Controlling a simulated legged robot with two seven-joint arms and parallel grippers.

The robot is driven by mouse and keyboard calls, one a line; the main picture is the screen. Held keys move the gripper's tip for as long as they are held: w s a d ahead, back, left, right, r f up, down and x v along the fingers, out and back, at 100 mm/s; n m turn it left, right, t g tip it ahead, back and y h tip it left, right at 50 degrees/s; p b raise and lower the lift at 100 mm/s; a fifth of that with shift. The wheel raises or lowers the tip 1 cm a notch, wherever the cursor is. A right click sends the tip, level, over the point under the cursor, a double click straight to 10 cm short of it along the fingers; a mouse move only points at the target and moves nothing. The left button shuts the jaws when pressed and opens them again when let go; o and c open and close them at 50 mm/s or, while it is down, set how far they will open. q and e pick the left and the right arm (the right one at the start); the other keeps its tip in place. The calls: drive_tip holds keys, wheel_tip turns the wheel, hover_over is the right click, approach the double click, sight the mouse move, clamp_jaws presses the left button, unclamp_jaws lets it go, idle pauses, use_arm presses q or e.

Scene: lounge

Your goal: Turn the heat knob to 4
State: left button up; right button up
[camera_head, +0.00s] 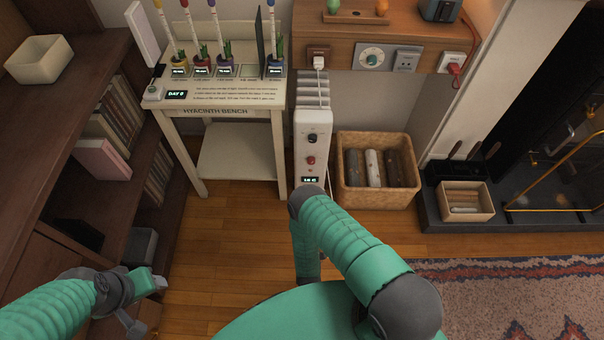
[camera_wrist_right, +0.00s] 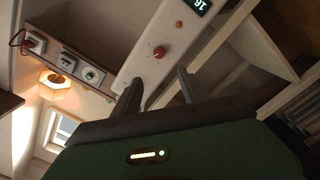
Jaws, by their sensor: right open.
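The white heater (camera_head: 313,150) stands upright beside the bench. Its narrow front has a black knob (camera_head: 311,138), a red knob (camera_head: 311,160) below it and a small lit display (camera_head: 310,180). The knob markings are too small to read. In the right wrist view the red knob (camera_wrist_right: 159,52) and the display (camera_wrist_right: 197,5) show upside down on the white panel. My right gripper (camera_wrist_right: 158,88) is open and empty, its fingertips apart from the red knob. In the head view my right arm hides it. My left gripper (camera_head: 148,304) is open and empty at lower left.
The hyacinth bench (camera_head: 225,110) stands left of the heater, and a wicker basket of logs (camera_head: 348,197) stands right of it. A wooden shelf (camera_head: 420,30) with a wall dial (camera_head: 373,56) and sockets is above. A dark bookcase (camera_head: 60,150) is at left.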

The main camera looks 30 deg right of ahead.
sight(311, 163)
drive_tip(key=b+x, duration=0.5)
drive_tip(key=x, duration=0.2)
drive_tip(key=b+x, duration=0.6)
drive_tip(key=x, duration=0.2)
drive_tip(key=shift+d+f, duration=0.25)
use_arm(q)
drive_tip(key=s+x, duration=0.2)
drive_tip(key=x, duration=0.9)
drive_tip(key=shift+s+d+f, duration=0.25)
drive_tip(key=shift+d+f, duration=0.1)
drive_tip(key=shift+f, duration=0.1)
use_arm(e)
drive_tip(key=shift+a+r, duration=0.1)
drive_tip(key=shift+c, duration=0.2)
clamp_jaws()
